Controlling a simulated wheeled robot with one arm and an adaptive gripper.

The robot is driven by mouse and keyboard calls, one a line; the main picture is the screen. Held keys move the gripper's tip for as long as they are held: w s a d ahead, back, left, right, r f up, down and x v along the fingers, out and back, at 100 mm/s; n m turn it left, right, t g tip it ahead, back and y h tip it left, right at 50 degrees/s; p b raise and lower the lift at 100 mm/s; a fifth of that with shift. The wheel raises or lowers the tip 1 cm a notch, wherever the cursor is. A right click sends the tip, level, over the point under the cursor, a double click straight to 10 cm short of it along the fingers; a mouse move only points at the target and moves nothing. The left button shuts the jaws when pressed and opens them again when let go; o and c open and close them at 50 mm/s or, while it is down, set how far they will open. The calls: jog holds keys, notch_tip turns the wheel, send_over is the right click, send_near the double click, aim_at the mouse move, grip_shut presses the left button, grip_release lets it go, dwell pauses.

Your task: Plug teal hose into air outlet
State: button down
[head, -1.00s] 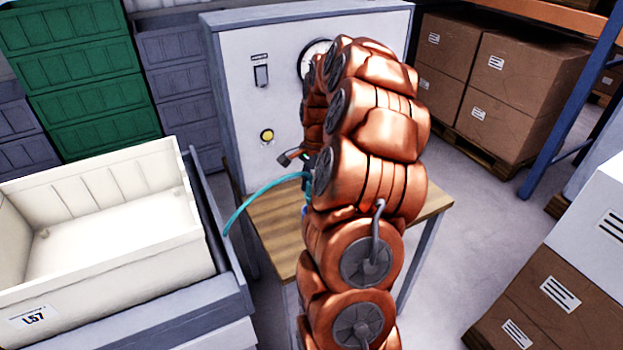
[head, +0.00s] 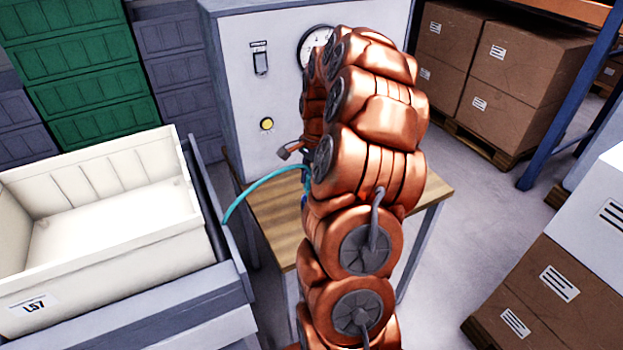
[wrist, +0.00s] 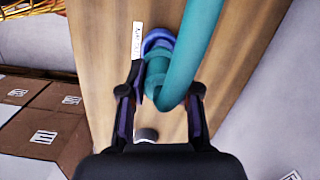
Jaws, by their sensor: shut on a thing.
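The teal hose (head: 262,186) arcs from the white crate's right side to the far side of my arm. In the wrist view the teal hose (wrist: 197,45) runs down from the top edge and loops back to its end between the fingers. My gripper (wrist: 160,100) is shut on the hose end, above a wooden surface. A blue ring-shaped part (wrist: 158,38) lies just beyond the hose end; I cannot tell whether it is the air outlet or whether they touch. In the head view my arm hides the gripper.
A grey cabinet (head: 240,100) with a gauge (head: 313,47), a switch and a yellow button (head: 267,124) stands behind the wooden table (head: 270,225). A white crate (head: 110,250) is at left. Cardboard boxes (head: 520,75) stand at right. A white label (wrist: 137,40) is beside the blue part.

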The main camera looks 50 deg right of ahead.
jog(key=shift+f+b, duration=1.2)
jog(key=shift+f, duration=0.85)
dwell(0.5)
jog(key=c, duration=0.7)
grip_release()
jog(key=shift+c, duration=0.2)
jog(key=shift+r, duration=0.1)
jog(key=r, duration=0.3)
jog(key=d+r, duration=0.1)
jog(key=r, duration=0.7)
jog(key=shift+s+d, duration=0.1)
jog(key=shift+d, duration=0.1)
jog(key=shift+r, duration=0.4)
